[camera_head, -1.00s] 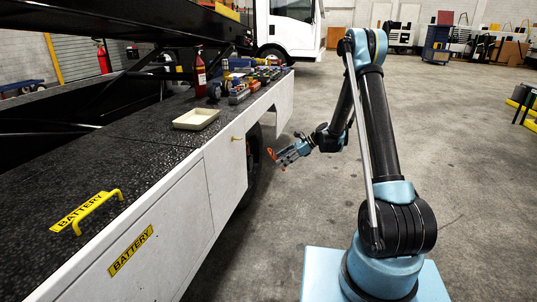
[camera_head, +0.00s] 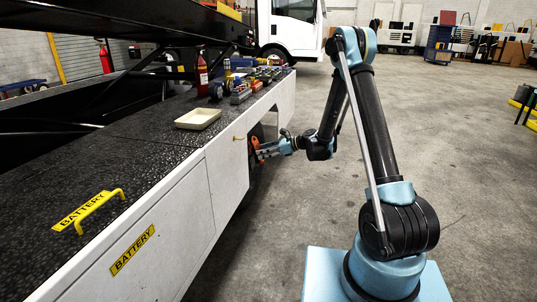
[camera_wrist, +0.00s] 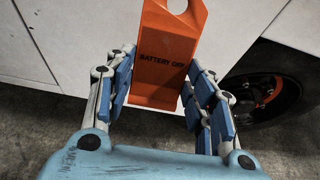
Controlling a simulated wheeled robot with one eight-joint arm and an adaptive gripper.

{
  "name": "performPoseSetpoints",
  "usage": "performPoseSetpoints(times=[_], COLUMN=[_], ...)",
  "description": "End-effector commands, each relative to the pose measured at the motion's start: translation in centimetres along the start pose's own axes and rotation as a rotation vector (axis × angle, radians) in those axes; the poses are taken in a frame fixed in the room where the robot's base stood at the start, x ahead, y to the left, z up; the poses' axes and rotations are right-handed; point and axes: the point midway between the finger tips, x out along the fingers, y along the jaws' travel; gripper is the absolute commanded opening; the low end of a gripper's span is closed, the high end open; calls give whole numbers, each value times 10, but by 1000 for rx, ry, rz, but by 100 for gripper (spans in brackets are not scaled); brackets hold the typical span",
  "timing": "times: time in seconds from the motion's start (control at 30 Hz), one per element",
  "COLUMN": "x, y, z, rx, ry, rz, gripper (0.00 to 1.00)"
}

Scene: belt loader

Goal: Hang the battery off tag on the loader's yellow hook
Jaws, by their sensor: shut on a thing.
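The battery off tag (camera_wrist: 168,62) is orange, with dark lettering and a hole at its top end, which is cut by the upper edge of the wrist view. My gripper (camera_wrist: 161,88) is shut on its lower part. In the head view, the orange tag (camera_head: 255,141) stands roughly upright in my gripper (camera_head: 262,153), close to the loader's white side. The tag looks apart from the hook. The hook is not seen in the wrist view.
A cream tray (camera_head: 198,118) lies on the loader's dark deck, with a red extinguisher (camera_head: 202,76) and several tools behind it. A yellow BATTERY handle (camera_head: 98,207) stands at the near end. A wheel (camera_wrist: 262,98) shows below the side.

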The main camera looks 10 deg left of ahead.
Motion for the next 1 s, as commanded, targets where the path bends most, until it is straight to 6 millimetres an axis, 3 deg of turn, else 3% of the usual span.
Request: performPoseSetpoints(times=[1.0], x=[48], y=[0], z=[14], rx=[-1], ry=[1], rz=[1], gripper=[24])
